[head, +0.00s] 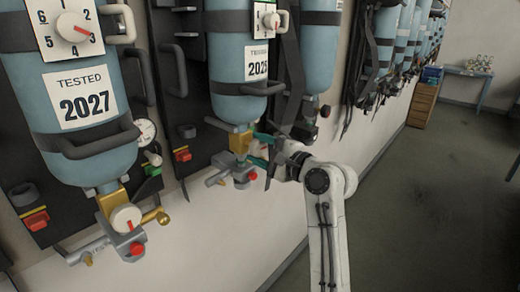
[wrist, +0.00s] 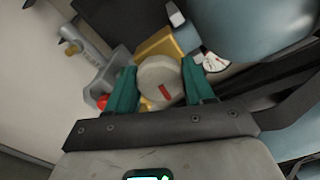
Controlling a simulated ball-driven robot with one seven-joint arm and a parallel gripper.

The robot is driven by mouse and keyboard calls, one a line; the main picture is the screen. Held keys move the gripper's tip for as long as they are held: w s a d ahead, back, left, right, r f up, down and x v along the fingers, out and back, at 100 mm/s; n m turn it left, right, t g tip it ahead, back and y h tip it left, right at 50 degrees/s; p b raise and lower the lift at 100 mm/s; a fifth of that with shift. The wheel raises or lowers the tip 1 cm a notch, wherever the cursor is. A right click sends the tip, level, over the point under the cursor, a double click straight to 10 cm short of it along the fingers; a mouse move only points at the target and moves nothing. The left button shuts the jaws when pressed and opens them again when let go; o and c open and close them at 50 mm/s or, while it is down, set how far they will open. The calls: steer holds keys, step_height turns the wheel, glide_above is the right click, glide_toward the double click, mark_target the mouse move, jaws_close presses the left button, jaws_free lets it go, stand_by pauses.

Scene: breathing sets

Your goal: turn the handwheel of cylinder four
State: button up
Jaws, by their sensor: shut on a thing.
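My gripper (head: 256,150) is at the valve under the second blue cylinder (head: 236,55) from the left, whose label ends in 2025. In the wrist view, my gripper (wrist: 158,88) has its teal fingers on either side of a pale round handwheel (wrist: 158,78) with a red mark, shut on it. The handwheel sits by a brass valve body (wrist: 160,45); the body also shows in the head view (head: 240,140). In the head view the fingers mostly hide the handwheel.
The nearest cylinder (head: 75,85), labelled TESTED 2027, hangs at left with its own pale handwheel (head: 126,218). A red button (wrist: 103,101) is close to one finger. More cylinders and dark straps line the wall to the right. The floor (head: 430,200) at right is clear.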

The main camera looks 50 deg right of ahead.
steer(key=m, duration=0.4)
steer(key=shift+m, duration=0.3)
steer(key=m, duration=0.3)
steer(key=shift+r+m, duration=0.15)
steer(key=shift+m, duration=0.15)
steer(key=m, duration=0.4)
steer(key=shift+r, duration=0.15)
steer(key=shift+d+r+m, duration=0.15)
steer(key=shift+m, duration=1.65)
steer(key=o, duration=0.7)
steer(key=shift+c, duration=0.2)
steer(key=o, duration=0.4)
steer(key=shift+f, duration=0.2)
steer(key=shift+c, duration=0.2)
